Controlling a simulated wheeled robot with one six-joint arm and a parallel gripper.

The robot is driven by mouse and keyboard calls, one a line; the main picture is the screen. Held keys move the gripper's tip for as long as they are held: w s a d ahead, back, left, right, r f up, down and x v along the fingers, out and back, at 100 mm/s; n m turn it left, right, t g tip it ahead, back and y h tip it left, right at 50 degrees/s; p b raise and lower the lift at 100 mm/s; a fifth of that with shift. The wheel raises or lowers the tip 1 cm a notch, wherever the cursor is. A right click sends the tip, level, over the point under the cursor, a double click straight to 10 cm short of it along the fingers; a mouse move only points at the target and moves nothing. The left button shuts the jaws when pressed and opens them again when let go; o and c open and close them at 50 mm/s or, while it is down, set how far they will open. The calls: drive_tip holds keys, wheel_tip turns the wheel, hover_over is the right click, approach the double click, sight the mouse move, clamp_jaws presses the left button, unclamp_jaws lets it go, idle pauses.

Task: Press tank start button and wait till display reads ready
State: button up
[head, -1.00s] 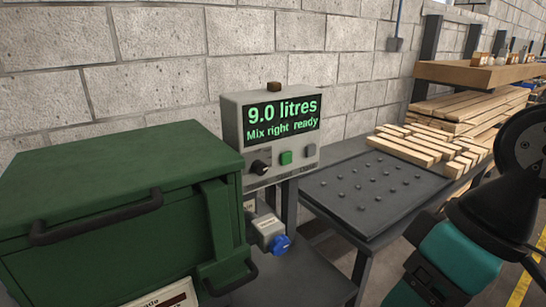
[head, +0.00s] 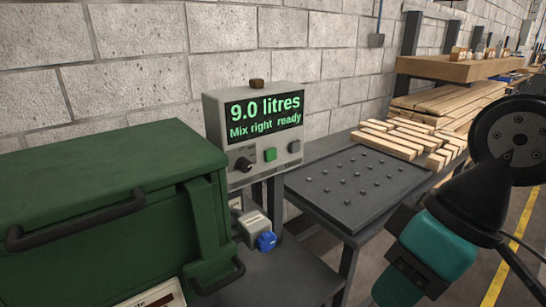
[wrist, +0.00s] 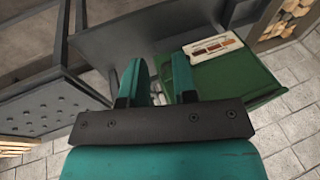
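The grey control box (head: 255,128) stands behind the green tank (head: 110,200) in the head view. Its display (head: 264,117) reads "9.0 litres" and "Mix right ready" in green letters. Below the display are a black knob (head: 244,164), a green button (head: 270,155) and a grey button (head: 294,147). Nothing touches the buttons. My gripper (wrist: 158,80) shows in the wrist view with its two teal fingers apart and nothing between them. In the head view my arm is at the right, well away from the control box, and the fingertips are not clear there.
A dark table with a studded plate (head: 350,185) stands right of the box, with short timber pieces (head: 405,138) at its far end. A blue-capped valve (head: 266,241) juts out below the box. A wooden shelf (head: 470,70) is at the back right.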

clamp_jaws()
idle(1.4)
